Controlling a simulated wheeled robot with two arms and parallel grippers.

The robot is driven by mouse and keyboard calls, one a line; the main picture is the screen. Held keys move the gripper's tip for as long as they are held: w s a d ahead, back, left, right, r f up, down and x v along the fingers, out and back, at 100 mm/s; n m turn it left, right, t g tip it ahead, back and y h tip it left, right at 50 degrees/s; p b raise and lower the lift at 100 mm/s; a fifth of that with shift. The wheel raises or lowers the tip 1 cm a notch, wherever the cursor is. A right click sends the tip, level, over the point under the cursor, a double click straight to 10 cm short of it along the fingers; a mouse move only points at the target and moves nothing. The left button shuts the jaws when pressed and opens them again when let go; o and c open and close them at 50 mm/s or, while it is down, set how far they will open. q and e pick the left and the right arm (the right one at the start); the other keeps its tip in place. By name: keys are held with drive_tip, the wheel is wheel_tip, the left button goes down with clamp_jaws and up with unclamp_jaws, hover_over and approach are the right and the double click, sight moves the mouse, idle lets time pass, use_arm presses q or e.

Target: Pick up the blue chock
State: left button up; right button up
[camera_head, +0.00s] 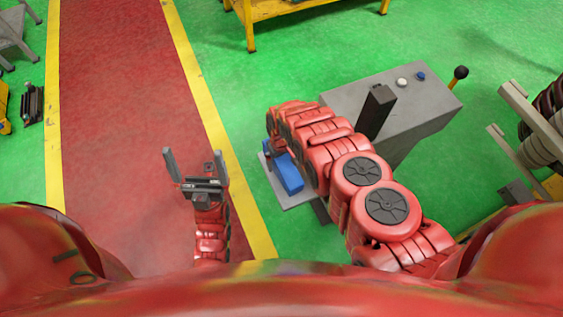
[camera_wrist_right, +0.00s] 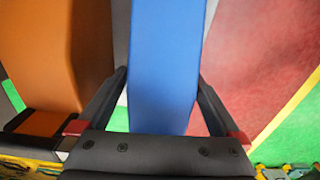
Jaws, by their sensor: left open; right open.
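The blue chock (camera_head: 288,174) lies on a small grey plate (camera_head: 293,198) at the side of the grey machine in the head view, partly covered by my right arm. In the right wrist view, the blue chock (camera_wrist_right: 165,60) fills the middle. My right gripper (camera_wrist_right: 162,82) is open, with one finger on each side of the chock; whether the tips touch it I cannot tell. In the head view my right gripper is mostly hidden by its own arm. My left gripper (camera_head: 191,150) is open and empty over the red walkway, left of the chock.
The grey machine (camera_head: 405,95) has a dark upright post (camera_head: 376,112) and a black-knobbed lever (camera_head: 460,73). An orange block (camera_wrist_right: 58,50) stands left of the chock in the wrist view. A yellow table (camera_head: 265,10) is at the back. The red walkway (camera_head: 125,110) is clear.

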drive_tip(key=c, duration=1.5)
drive_tip(key=shift+r, duration=0.15)
